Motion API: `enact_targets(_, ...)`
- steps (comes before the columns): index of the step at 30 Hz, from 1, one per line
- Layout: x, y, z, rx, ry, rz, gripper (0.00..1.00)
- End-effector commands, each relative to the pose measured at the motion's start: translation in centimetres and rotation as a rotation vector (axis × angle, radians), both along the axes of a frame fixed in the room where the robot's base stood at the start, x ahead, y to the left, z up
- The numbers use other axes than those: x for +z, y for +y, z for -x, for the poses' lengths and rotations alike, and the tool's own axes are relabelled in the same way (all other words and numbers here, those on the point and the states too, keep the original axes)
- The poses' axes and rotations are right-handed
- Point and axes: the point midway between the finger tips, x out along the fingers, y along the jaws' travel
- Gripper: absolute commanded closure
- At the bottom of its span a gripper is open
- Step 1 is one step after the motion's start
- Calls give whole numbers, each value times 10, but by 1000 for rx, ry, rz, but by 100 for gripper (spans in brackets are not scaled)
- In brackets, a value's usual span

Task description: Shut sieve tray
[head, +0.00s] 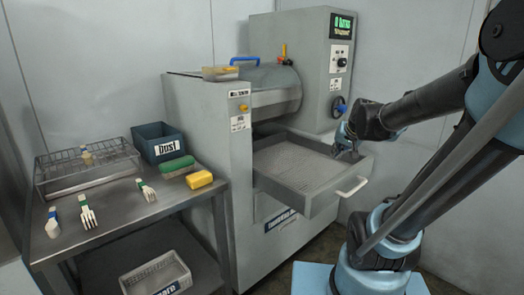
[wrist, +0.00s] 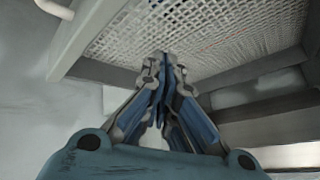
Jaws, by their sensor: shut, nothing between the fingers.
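The sieve tray (head: 312,196) is a grey drawer with a mesh floor, pulled well out of the front of the grey press (head: 205,150). Its white bar handle (head: 352,187) is on the front panel. My gripper (head: 350,148) is shut and empty, at the tray's far right side near the rim. In the wrist view my gripper (wrist: 160,70) has its fingertips together in front of the mesh (wrist: 200,30), and part of the handle (wrist: 55,8) shows at the top left. I cannot tell whether the fingers touch the tray.
A blue knob (head: 339,107) sticks out above the tray.

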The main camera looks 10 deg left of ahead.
Motion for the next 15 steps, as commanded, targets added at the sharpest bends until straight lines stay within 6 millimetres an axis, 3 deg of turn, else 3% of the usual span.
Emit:
enact_targets(3,0,22,-28,-6,-12,-92,100)
enact_targets(15,-17,99,-100,-35,-2,-416,100)
